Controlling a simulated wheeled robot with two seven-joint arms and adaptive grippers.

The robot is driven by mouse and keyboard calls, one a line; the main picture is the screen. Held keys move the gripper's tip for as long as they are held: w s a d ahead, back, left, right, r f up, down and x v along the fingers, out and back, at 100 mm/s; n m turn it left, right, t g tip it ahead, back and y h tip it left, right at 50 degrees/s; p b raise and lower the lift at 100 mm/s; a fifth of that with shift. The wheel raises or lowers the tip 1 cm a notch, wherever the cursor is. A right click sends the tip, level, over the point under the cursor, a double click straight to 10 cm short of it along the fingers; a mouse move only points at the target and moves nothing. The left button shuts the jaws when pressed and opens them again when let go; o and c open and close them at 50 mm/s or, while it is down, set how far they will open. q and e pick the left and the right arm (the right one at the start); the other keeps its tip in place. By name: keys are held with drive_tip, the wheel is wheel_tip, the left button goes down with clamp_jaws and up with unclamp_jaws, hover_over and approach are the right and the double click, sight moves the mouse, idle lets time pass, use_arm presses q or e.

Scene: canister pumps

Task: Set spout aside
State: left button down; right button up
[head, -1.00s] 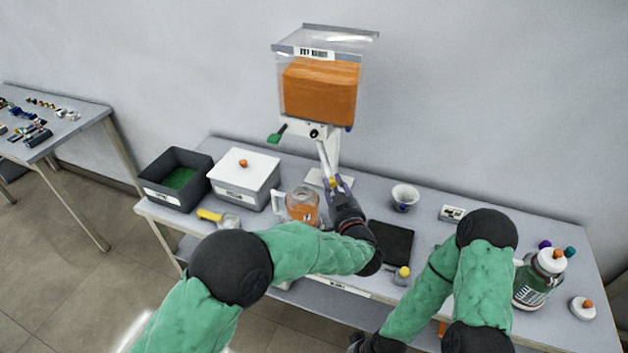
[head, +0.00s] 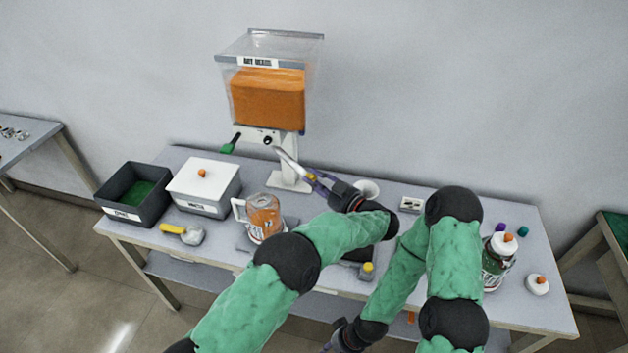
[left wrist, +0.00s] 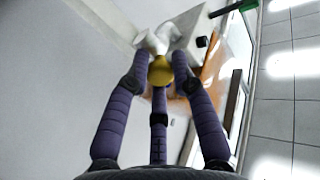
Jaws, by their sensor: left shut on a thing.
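The spout (head: 289,160) is a pale grey tube with a yellow-orange part at its lower right end. My left gripper (head: 316,181) is shut on that end, in front of the dispenser stand. The spout slants, its far end close to the dispenser (head: 268,98) front; I cannot tell whether they touch. In the left wrist view the purple fingers (left wrist: 160,80) close around the yellow part, with the white spout (left wrist: 155,40) beyond. My right gripper (head: 334,345) is low at the bottom edge in the head view, partly cut off, its jaws unclear.
A grey bin (head: 115,203), a white-lidded box (head: 190,206), a yellow-handled scoop (head: 193,236) and a jug with orange contents (head: 263,226) stand at left. A white cup (head: 368,188) is behind my left gripper. A bottle (head: 494,268) and a white lid (head: 537,285) are at right.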

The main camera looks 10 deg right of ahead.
use_arm(q)
drive_tip(key=shift+w+r, duration=0.1)
drive_tip(key=shift+r, duration=0.2)
drive_tip(key=c, duration=1)
unclamp_jaws()
drive_tip(key=shift+d, duration=0.1)
drive_tip(key=shift+c, duration=0.2)
drive_tip(key=shift+f, duration=0.15)
wheel_tip(320, 180, up, 10)
